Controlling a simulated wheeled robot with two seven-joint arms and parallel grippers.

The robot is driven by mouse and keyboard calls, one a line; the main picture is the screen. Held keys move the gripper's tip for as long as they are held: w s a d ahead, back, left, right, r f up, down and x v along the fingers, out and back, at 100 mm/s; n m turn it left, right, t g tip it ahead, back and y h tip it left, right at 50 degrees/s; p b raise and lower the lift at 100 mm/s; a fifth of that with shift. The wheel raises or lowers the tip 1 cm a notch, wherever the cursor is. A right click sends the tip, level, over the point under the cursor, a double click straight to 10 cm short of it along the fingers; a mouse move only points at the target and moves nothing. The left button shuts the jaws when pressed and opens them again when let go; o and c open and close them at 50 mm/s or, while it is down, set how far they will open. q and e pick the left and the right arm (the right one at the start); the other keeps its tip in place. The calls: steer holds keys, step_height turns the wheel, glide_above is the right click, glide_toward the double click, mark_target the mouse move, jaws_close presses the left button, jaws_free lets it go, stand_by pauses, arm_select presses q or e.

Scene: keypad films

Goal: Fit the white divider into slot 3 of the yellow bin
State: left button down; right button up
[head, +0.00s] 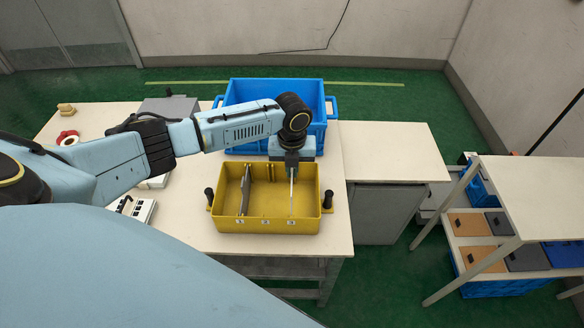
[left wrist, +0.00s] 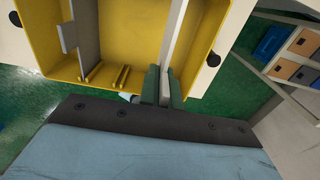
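My left gripper (head: 292,168) is over the bin's back right part. It is shut on the white divider (head: 292,195), which runs front to back inside the bin in line with label 3. In the left wrist view the divider (left wrist: 175,30) passes between the fingers (left wrist: 164,86). I cannot tell whether its lower edge is fully seated. My right gripper is not in view.
A grey divider (head: 245,190) stands in the bin by label 1. Black handles (head: 327,200) stick up at the bin's sides. A blue crate (head: 270,92) stands behind the bin. A keypad-like device (head: 138,208) lies to the left. The tabletop right of the crate is clear.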

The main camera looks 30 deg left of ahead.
arm_select(q)
steer(key=shift+p, duration=0.7)
stand_by(1.3)
steer(key=shift+f+b, duration=3.65)
steer(key=shift+f, duration=1.4)
steer(key=c, duration=2)
jaws_free()
steer(key=o, duration=0.5)
steer(key=shift+c, duration=0.2)
step_height(320, 180, up, 13)
steer(key=shift+r+p, duration=0.2)
steer(key=shift+p, duration=0.7)
